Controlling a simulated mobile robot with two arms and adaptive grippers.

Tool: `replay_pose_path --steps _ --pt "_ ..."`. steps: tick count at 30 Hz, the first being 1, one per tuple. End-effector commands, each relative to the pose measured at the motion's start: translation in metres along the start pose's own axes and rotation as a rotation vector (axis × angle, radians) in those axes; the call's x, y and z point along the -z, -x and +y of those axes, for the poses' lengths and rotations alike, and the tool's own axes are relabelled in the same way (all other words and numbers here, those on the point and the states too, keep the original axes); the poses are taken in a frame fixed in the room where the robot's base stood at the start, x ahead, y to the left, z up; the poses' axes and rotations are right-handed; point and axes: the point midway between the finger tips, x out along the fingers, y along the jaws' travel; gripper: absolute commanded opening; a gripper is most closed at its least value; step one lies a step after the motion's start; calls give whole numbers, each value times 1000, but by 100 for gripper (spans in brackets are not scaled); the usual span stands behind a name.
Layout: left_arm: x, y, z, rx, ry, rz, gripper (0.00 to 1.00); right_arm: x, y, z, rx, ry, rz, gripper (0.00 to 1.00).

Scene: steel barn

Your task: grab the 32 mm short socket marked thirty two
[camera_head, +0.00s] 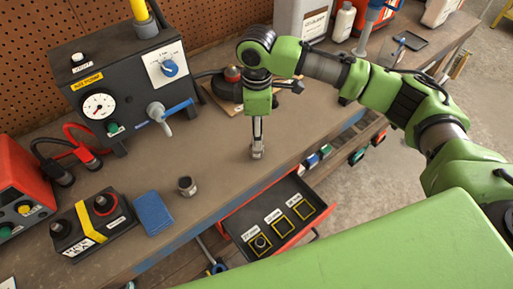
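A short dark metal socket (187,186) stands upright on the bench, right of the blue pad; I cannot read any marking on it. A second round socket-like piece (260,243) sits in the left yellow-outlined square of the open drawer (238,222); its marking is also too small to read. My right gripper (257,152) points down over the middle of the bench, apart from both pieces, to the right of the standing socket. It shows edge-on, so its finger opening is hidden. My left gripper is not in view.
The drawer's other two outlined squares look empty. A black gauge box (122,90) stands behind. Bare bench lies between the socket and my gripper.

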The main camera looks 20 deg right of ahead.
Motion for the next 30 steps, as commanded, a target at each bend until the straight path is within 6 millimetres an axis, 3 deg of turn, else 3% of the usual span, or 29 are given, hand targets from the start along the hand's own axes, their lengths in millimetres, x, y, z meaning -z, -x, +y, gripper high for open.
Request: replay_pose_path --steps 12,20,26,30 --pt "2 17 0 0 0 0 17 0 -49 -4 1 -1 -2 48" --pt "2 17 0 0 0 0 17 1 -53 -3 -1 0 0 48" --pt "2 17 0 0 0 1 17 0 -53 -3 -1 0 0 1" --pt "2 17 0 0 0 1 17 1 -52 -3 -2 0 0 1"
